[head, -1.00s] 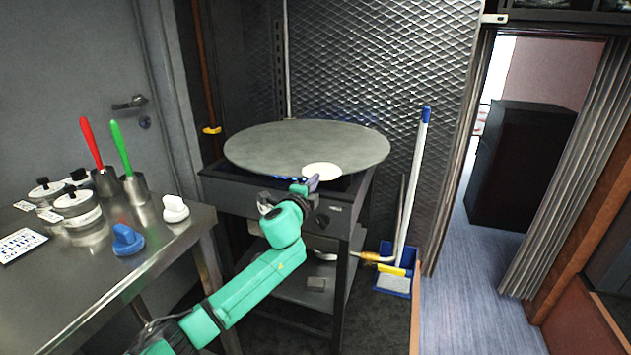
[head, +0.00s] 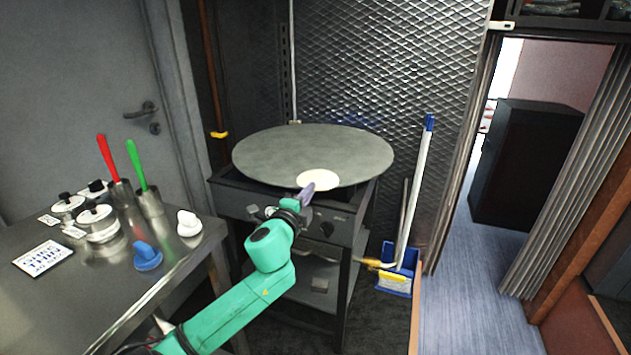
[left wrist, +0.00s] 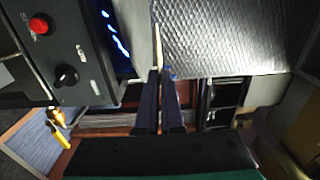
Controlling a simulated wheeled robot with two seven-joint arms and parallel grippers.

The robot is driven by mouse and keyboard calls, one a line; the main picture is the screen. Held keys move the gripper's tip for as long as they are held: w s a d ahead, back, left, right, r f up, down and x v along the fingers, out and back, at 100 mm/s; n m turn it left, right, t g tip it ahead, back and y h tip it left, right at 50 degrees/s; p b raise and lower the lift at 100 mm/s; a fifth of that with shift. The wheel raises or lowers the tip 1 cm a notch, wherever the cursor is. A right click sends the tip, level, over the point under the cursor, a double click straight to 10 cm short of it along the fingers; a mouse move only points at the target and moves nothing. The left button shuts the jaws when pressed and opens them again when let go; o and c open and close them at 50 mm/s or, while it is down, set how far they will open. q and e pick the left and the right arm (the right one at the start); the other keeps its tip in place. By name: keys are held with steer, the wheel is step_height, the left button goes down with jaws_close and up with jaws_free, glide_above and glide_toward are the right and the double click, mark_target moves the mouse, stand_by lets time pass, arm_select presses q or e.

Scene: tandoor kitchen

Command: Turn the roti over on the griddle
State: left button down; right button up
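The roti (head: 318,180) is a pale, flat disc at the near edge of the large round grey griddle (head: 270,155). My left gripper (head: 308,190) reaches it from the front, and its fingers overlap the roti's near rim. In the left wrist view the roti (left wrist: 157,42) is a thin tan sliver seen edge-on. Its near end sits between the two dark fingertips of my left gripper (left wrist: 160,72), which are close together on it. Whether the roti's underside touches the griddle is hard to tell. My right gripper is not in view.
The griddle stands on a dark burner stand with a knob (head: 327,229); blue flames (left wrist: 116,35) show in the wrist view. A steel table (head: 60,310) with pots, utensil cups and a blue knob-shaped item (head: 147,257) is at left. A broom and blue dustpan (head: 396,283) stand at right.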

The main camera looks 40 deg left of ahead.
arm_select(q)
steer(key=s+d+r+p, duration=0.2)
steer(key=s, duration=0.4)
steer(key=shift+r, duration=0.15)
steer(key=shift+w, duration=0.1)
